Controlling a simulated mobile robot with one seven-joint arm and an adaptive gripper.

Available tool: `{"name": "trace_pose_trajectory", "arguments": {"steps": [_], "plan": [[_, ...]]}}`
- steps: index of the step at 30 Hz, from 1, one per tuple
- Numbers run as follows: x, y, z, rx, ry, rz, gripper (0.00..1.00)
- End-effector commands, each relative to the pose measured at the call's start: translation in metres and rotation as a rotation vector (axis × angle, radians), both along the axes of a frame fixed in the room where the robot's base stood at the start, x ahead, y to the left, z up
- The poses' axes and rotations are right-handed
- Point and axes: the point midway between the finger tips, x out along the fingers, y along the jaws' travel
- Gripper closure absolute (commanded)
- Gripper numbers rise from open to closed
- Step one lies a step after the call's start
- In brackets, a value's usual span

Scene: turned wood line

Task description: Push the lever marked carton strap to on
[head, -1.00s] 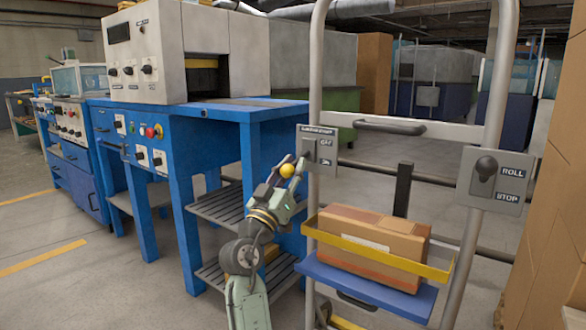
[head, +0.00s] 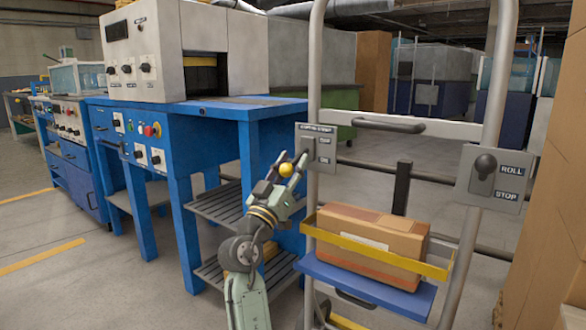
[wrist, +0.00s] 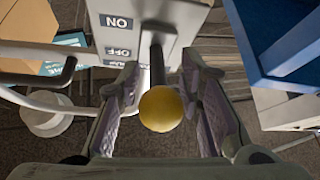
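The lever is a black stalk with a yellow ball knob (head: 286,169) on a grey switch plate (head: 318,143) fixed to the left post of a metal frame. The plate's small heading is hard to read; OFF is above and ON below. In the wrist view the knob (wrist: 160,108) is in the middle, its stalk running back to the plate (wrist: 135,35), where ON and OFF appear upside down. My gripper (head: 288,163) is open, with one finger on each side of the knob. Gaps show between knob and fingers in the wrist view. I cannot tell the lever's exact setting.
A second plate (head: 492,180) marked ROLL and STOP, with a dark lever, is on the right post. A carton (head: 375,240) sits on a blue shelf (head: 370,285) behind a yellow rail. A blue machine bench (head: 250,112) stands close on the left. Open floor lies left.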

Motion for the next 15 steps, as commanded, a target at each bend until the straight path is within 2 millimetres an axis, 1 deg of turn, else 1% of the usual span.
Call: {"name": "trace_pose_trajectory", "arguments": {"steps": [9, 12, 15], "plan": [[0.000, 0.000, 0.059, 0.002, -0.004, 0.000, 0.67], [0.000, 0.000, 0.075, 0.001, -0.002, 0.000, 0.67], [0.000, -0.001, 0.087, 0.002, 0.000, -0.001, 0.67]]}}
